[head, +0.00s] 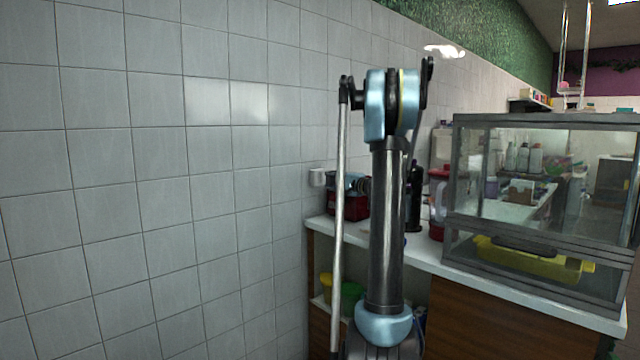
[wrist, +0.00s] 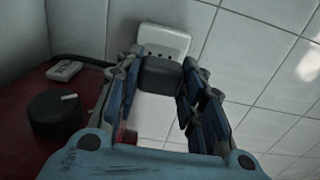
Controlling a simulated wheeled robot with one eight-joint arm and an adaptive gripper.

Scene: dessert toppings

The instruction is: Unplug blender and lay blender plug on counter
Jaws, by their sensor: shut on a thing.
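In the wrist view my gripper (wrist: 160,78) is closed around a black plug (wrist: 161,74), with a finger on each side of it. The plug is right at the lower part of a white wall outlet (wrist: 163,38). A row of dark holes shows on the outlet just above the plug. I cannot tell whether the prongs are in the outlet. In the head view my arm hides the gripper and plug. A red and clear appliance (head: 437,205), possibly the blender, stands on the white counter (head: 480,273), partly behind my arm.
A glass display case (head: 540,215) stands on the counter at right. A red container (head: 350,203) sits near the tiled wall. In the wrist view a black round object (wrist: 56,114) and a small white item (wrist: 64,70) lie on a dark red surface at left.

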